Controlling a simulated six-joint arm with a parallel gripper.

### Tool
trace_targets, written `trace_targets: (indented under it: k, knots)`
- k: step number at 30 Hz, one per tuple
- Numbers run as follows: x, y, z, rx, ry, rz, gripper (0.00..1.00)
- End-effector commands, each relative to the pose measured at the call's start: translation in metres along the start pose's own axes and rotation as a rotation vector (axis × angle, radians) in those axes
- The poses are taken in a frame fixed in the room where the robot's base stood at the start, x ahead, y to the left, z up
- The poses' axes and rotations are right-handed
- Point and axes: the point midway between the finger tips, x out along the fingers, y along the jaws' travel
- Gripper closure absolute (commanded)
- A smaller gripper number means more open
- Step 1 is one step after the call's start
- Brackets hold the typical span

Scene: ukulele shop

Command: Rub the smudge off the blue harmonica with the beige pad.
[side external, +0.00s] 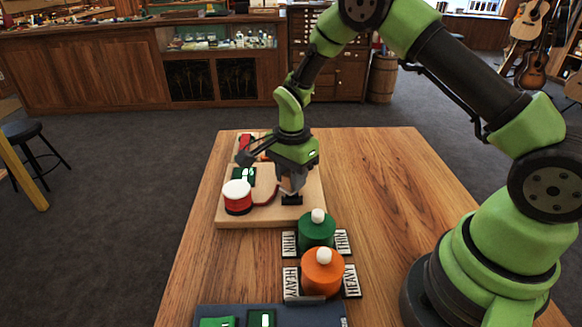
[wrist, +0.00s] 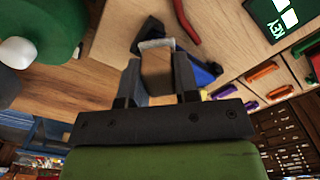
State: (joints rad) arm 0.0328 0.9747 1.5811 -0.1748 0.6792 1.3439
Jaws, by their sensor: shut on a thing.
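My gripper (wrist: 158,72) is shut on the beige pad (wrist: 156,66), a brownish block with a pale fuzzy edge, held between the two fingers. In the side view my gripper (side external: 291,188) is low over the right part of the wooden board (side external: 250,219). A blue thing (wrist: 206,73), likely the blue harmonica, shows partly behind a finger in the wrist view, close beside the pad. I cannot tell whether the pad touches it. No smudge is visible.
A red drum with a white top (side external: 237,196) and a green KEY card (side external: 244,174) are on the board. A green cylinder (side external: 317,232) and an orange cylinder (side external: 323,272) stand in front. A grey-blue tray (side external: 290,316) lies at the near edge. The table's right side is clear.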

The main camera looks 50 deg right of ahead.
Motion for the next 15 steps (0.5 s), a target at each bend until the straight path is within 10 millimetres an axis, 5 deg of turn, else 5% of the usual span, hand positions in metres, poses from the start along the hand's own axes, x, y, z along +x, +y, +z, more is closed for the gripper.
trace_targets:
  k: [4,15]
  knots:
    - [0.000,0.009,0.009,-0.001,-0.001,0.002,0.93]
    - [0.001,-0.017,-0.018,0.002,0.000,0.000,0.93]
